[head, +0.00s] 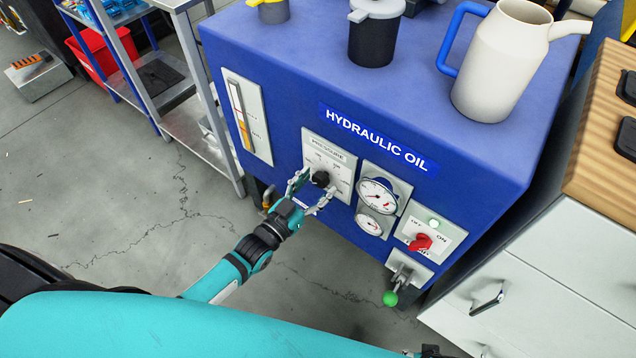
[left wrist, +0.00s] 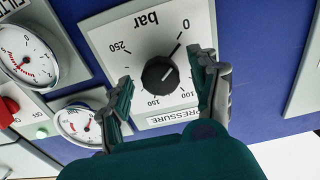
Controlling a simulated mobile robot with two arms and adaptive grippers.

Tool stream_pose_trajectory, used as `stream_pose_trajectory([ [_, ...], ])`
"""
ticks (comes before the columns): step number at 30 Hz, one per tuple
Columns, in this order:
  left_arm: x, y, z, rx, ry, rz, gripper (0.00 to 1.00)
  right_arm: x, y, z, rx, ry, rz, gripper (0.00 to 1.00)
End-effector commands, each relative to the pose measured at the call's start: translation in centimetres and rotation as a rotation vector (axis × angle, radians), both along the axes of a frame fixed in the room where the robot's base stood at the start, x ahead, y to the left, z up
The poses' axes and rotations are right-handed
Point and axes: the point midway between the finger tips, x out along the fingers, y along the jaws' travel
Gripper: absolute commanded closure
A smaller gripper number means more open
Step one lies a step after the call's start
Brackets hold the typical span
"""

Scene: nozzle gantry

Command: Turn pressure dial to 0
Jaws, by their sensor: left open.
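The pressure dial's black knob (head: 320,178) sits on a white plate (head: 336,150) on the front of the blue hydraulic oil cabinet (head: 262,62). My left gripper (head: 312,190) is open, with its fingers on either side of the knob. In the left wrist view the knob (left wrist: 160,74) lies between the fingertips (left wrist: 166,72) with gaps on both sides. That view shows the scale upside down, with 0, 100, 150 and 250 readable. The right finger hides part of the scale. My right gripper is not seen.
Two gauges (head: 377,194), a red switch (head: 420,242) and a green-knobbed valve (head: 390,298) are right of the dial. A level indicator (head: 247,116) is to its left. A white jug (head: 500,70) stands on the cabinet. A drawer unit (head: 550,275) stands at the right.

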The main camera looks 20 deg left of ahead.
Motion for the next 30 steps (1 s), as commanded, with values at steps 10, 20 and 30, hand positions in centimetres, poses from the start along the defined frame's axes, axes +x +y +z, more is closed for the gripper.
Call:
stream_pose_trajectory([
  [10,1.02,-0.41,0.01,-0.001,0.000,-0.001,0.38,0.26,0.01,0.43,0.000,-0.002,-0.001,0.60],
  [20,0.99,-0.38,0.01,-0.001,0.000,0.000,0.69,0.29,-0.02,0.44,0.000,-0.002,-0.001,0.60],
  [30,0.97,-0.41,0.10,-0.039,0.015,-0.001,0.93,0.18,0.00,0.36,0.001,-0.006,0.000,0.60],
])
